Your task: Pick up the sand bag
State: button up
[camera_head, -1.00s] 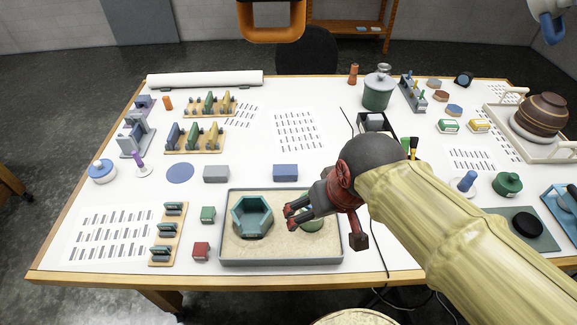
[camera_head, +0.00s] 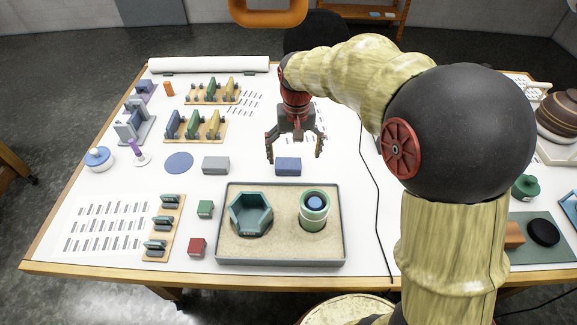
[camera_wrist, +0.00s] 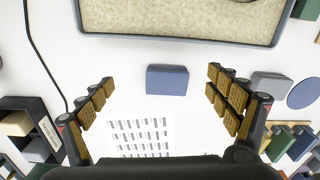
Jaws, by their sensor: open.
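A small blue rectangular block (camera_head: 288,167) lies on the white table top just behind the sand tray; I cannot tell whether it is the sand bag. It also shows in the wrist view (camera_wrist: 167,79), between the spread fingers and below them. A similar grey block (camera_head: 216,165) lies to its left and also shows in the wrist view (camera_wrist: 271,85). My gripper (camera_head: 295,157) points down over the blue block, open and empty. In the wrist view my gripper (camera_wrist: 160,80) has one finger on each side of the block, apart from it.
The sand tray (camera_head: 281,262) in front holds a teal hexagonal dish (camera_head: 251,213) and a green cylinder (camera_head: 314,211) with a blue top. Wooden racks (camera_head: 195,127) stand at the left. A black cable (camera_head: 376,195) runs to the right of the tray.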

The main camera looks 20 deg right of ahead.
jog(key=m, duration=0.1)
send_over(288, 163)
notch_tip(288, 163, down, 3)
jog(key=shift+d+r, duration=0.15)
jog(key=shift+f, duration=0.2)
notch_tip(288, 163, down, 7)
jog(key=b, duration=0.2)
jog(key=shift+f+b, duration=0.2)
jog(key=shift+b, duration=0.1)
jog(key=shift+c, duration=1)
jog(key=c, duration=1.3)
